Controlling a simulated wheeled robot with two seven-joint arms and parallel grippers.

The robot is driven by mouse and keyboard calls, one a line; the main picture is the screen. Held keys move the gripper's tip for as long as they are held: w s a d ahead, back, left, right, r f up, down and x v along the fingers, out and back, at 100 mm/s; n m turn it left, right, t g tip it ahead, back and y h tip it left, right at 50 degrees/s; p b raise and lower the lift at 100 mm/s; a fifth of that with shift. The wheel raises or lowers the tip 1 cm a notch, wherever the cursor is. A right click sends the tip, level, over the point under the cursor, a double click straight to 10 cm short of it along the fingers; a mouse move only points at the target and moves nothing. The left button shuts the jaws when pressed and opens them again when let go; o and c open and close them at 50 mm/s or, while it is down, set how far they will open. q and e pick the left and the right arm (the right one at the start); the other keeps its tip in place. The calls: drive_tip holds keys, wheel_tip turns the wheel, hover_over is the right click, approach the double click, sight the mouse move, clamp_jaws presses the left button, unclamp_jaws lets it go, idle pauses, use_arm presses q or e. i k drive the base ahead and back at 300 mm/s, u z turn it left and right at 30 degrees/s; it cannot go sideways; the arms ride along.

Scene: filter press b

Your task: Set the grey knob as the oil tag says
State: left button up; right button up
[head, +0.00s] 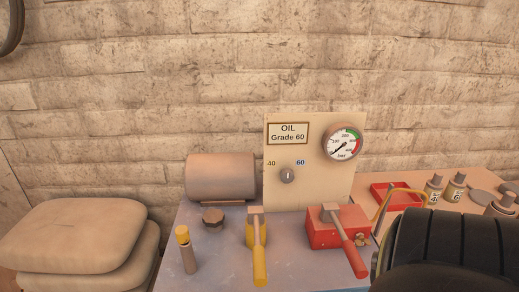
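The oil tag (288,133) on the upright cream panel reads "OIL Grade 60". Below it, the small round grey knob (287,176) sits on the panel with a light mark that looks about upright. Neither of my grippers is in view, and nothing covers the knob.
A pressure gauge (343,142) is at the panel's upper right. In front stand a yellow lever (258,250) and a red box (325,233) with a red-handled lever. A brown cylinder (221,176) lies left. A black ribbed shape (445,245), unclear what, fills the lower right.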

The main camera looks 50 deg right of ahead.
sight(287, 174)
drive_tip(key=z, duration=1.8)
drive_tip(key=k, duration=0.1)
drive_tip(key=z, duration=0.35)
